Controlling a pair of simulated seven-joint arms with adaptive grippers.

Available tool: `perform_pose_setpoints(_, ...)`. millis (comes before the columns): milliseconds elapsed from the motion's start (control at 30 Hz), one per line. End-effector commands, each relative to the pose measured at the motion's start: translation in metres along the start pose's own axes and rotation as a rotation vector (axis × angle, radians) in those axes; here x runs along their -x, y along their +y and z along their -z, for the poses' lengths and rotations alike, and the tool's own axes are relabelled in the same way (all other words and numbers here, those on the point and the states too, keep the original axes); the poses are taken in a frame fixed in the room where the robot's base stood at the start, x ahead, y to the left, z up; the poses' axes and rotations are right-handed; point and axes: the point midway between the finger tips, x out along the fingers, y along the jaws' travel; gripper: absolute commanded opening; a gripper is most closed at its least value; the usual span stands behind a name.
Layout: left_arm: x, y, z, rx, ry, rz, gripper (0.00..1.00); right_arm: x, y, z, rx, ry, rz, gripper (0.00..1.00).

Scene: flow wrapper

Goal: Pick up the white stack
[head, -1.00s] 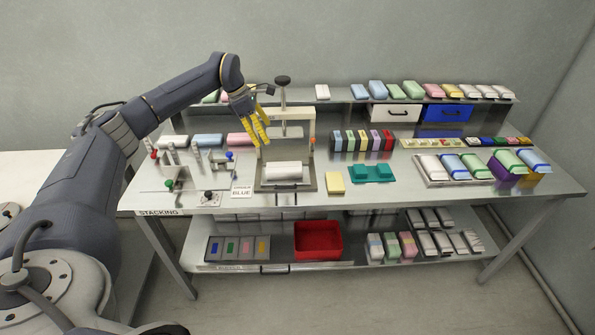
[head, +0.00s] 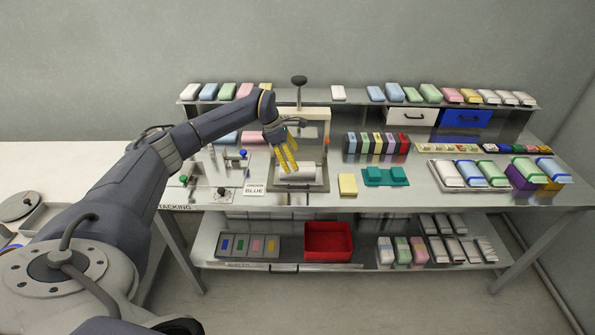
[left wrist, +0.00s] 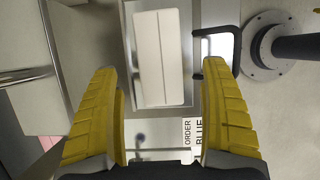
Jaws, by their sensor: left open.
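The white stack (head: 297,173) lies in the metal press fixture on the table, under the press frame. In the left wrist view the white stack (left wrist: 159,58) sits in its tray, beyond and between my fingertips, with a thin seam across it. My left gripper (head: 287,158) is open with yellow fingers, above and in front of the stack, partly covering it in the head view. In the left wrist view its two fingers (left wrist: 162,75) are spread wide with nothing between them. My right gripper is not in view.
The press (head: 300,112) has a post with a black knob above the stack. An order card (head: 255,188) reading "BLUE" stands left of it. A yellow block (head: 348,185) and a teal holder (head: 385,177) are to the right. A red bin (head: 329,241) is on the lower shelf.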

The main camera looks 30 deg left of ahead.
Motion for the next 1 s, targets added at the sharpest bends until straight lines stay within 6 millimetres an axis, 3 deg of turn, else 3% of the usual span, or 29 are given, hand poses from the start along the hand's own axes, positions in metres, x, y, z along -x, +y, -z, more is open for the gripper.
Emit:
perform_pose_setpoints(167, -0.007, 0.000, -0.001, 0.000, 0.000, 0.001, 0.80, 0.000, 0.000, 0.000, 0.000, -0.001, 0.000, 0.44)
perform_pose_setpoints(533, -0.048, 0.000, -0.001, 0.001, 0.000, 0.001, 0.80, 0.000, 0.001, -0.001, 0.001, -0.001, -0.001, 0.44)
perform_pose_setpoints(833, -0.052, 0.000, -0.002, 0.000, 0.000, 0.000, 0.79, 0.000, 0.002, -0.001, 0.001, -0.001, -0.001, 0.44)
perform_pose_setpoints(1000, -0.052, 0.000, -0.002, 0.000, 0.000, 0.000, 0.60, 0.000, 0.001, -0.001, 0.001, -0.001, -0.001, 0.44)
